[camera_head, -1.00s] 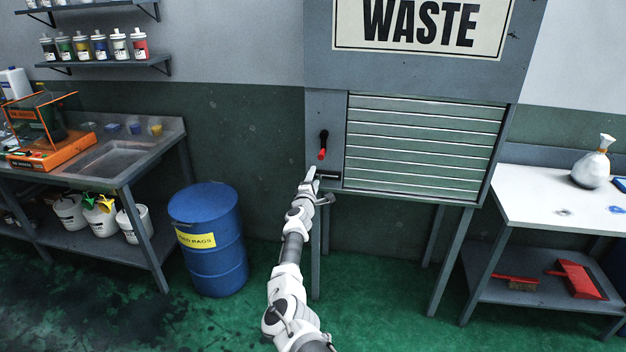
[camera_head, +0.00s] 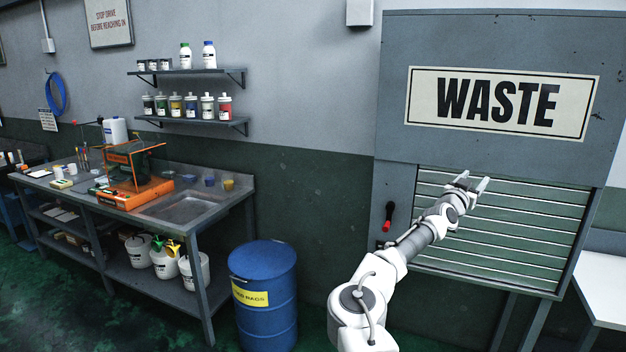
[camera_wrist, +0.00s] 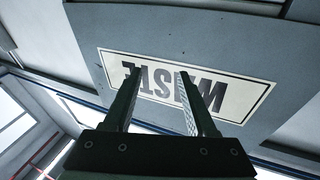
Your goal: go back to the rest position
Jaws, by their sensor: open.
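My gripper (camera_head: 474,184) is open and empty, raised in front of the slatted shutter (camera_head: 500,245) of the grey waste cabinet (camera_head: 395,120). Its two fingers are apart, with nothing between them. In the wrist view my gripper (camera_wrist: 165,95) points toward the WASTE sign (camera_wrist: 240,100), which appears upside down there. A red-tipped black handle (camera_head: 388,217) hangs on the cabinet's left post, to the left of my arm and apart from the gripper.
A blue drum (camera_head: 265,315) with a yellow label stands left of my arm. A workbench (camera_head: 225,190) with a sink and an orange-framed machine (camera_head: 140,190) is further left. Shelves of bottles (camera_head: 190,122) hang above. A white table (camera_head: 605,290) is at the right edge.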

